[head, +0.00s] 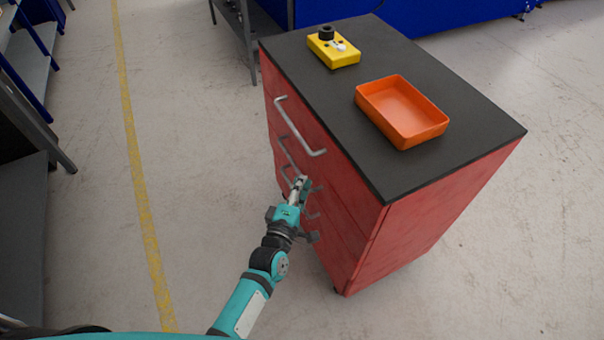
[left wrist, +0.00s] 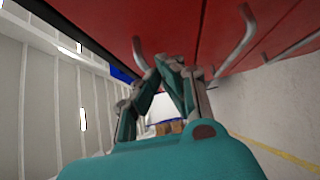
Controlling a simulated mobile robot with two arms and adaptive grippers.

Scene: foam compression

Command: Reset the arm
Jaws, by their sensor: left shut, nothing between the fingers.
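My left gripper (head: 302,181) is in front of the drawer side of a red cabinet (head: 420,225), close to the lower drawer handles. Its fingers are closed together with nothing between them. In the left wrist view the left gripper (left wrist: 172,62) shows its fingers meeting in a point near the red drawer fronts (left wrist: 180,25) and a metal handle (left wrist: 240,38). I cannot tell whether the fingers touch a handle. The lower handles are partly hidden behind the gripper in the head view. My right gripper is not in view.
An orange tray (head: 360,97), empty, and a yellow box (head: 345,58) with a black knob sit on the cabinet's dark top (head: 470,135). Shelving (head: 25,60) stands at the far left. The floor (head: 200,150) left of the cabinet is clear.

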